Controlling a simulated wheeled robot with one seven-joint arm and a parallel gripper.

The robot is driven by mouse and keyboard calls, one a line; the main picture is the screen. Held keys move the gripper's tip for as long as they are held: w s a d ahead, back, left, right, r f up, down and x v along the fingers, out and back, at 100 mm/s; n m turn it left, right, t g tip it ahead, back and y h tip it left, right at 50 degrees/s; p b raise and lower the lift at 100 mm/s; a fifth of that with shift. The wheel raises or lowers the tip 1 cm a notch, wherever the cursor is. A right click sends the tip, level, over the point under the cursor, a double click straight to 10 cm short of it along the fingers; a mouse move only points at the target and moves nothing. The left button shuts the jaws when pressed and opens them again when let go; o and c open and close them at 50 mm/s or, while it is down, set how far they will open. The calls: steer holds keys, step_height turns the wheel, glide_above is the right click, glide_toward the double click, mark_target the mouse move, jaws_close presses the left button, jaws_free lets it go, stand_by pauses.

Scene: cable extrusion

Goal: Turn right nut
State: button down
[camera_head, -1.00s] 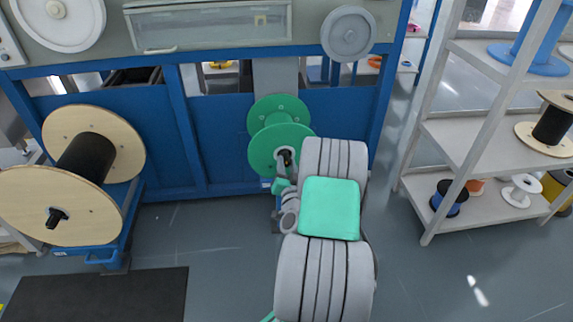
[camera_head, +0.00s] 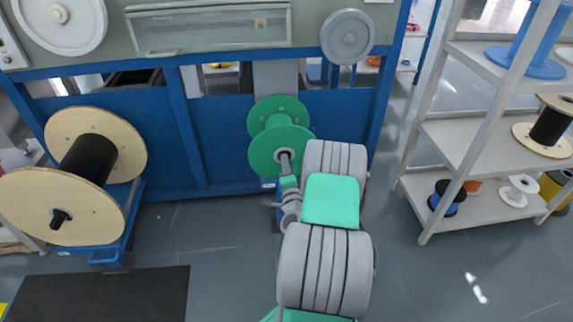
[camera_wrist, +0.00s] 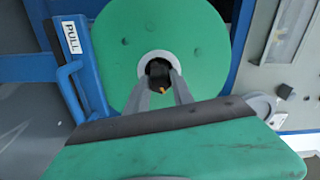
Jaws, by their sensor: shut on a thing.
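The green spool (camera_head: 268,141) stands at the lower middle of the blue machine frame, with a flange facing my arm. In the wrist view, the green flange (camera_wrist: 190,38) fills the upper middle. The dark nut (camera_wrist: 158,69) sits at its hub inside a pale ring, with a small orange spot below it. My gripper (camera_wrist: 159,83) has one grey finger on each side of the nut and is shut on it. In the head view my gripper (camera_head: 284,159) reaches the hub and hides the nut.
A blue bar with a PULL label (camera_wrist: 71,37) is left of the flange in the wrist view. A wooden spool (camera_head: 60,205) on a blue stand is at left. A white shelf (camera_head: 467,195) with small spools is at right. Grey floor lies between.

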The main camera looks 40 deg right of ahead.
steer(key=shift+a+m+p, duration=0.1)
steer(key=shift+m+p, duration=3.6)
steer(key=shift+m, duration=13.9)
steer(key=c, duration=1.1)
jaws_free()
